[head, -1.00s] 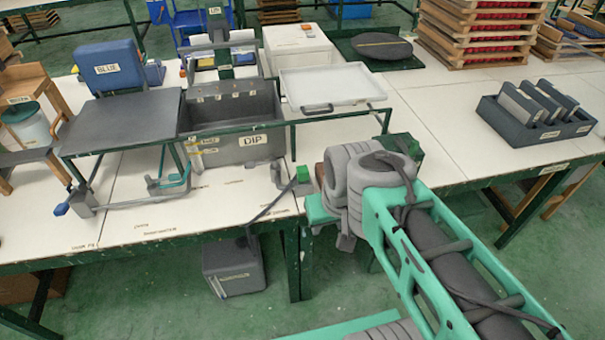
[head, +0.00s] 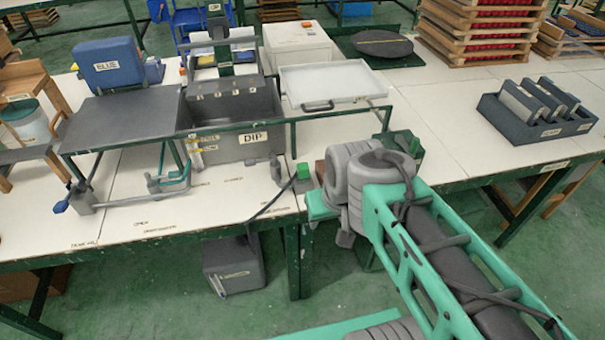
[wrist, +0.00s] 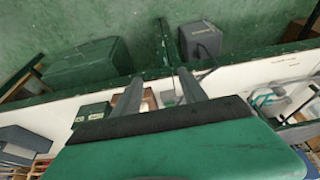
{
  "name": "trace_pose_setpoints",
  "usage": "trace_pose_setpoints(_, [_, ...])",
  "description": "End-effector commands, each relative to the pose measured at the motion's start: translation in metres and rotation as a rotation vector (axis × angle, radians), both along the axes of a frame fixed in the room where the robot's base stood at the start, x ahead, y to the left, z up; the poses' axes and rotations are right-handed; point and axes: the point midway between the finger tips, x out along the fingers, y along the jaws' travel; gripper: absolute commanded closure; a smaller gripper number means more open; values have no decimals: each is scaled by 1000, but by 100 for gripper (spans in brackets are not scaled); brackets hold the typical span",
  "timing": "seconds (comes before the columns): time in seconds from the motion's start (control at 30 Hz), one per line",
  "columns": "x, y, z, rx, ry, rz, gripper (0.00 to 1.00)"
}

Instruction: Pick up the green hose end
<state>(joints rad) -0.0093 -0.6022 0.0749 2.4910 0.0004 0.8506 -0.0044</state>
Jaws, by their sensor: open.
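The green hose end (head: 303,171) is a small green block near the front edge of the white table, in front of the wire rack. A dark hose (head: 270,202) runs from it down over the edge to a grey box (head: 234,267) below. My gripper (wrist: 160,76) is open, with two dark grey fingers apart and nothing held between them. In the head view my grey wrist hides most of the gripper, just right of the hose end. In the wrist view I cannot pick out the hose end with certainty.
A grey dip tank (head: 232,149) and a green-framed rack with a white tray (head: 335,85) stand behind the hose end. A dark green block (head: 402,150) sits behind my wrist. A dark slotted crate (head: 535,128) is at right; the table before it is clear.

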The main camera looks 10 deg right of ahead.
Motion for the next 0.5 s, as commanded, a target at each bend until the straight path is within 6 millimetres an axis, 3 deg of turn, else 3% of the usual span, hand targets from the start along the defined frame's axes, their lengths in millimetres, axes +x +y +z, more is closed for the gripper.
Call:
trace_pose_setpoints(0.07, [26,-1,-32,1,-79,-2,44])
trace_pose_setpoints(0.23, [121,-2,-95,3,-431,-9,44])
trace_pose_setpoints(0.3, [155,-2,-111,4,-593,-10,44])
trace_pose_setpoints(0.4, [190,-3,-128,6,-824,-12,44])
trace_pose_setpoints(0.5, [209,-3,-133,7,-1019,-12,44])
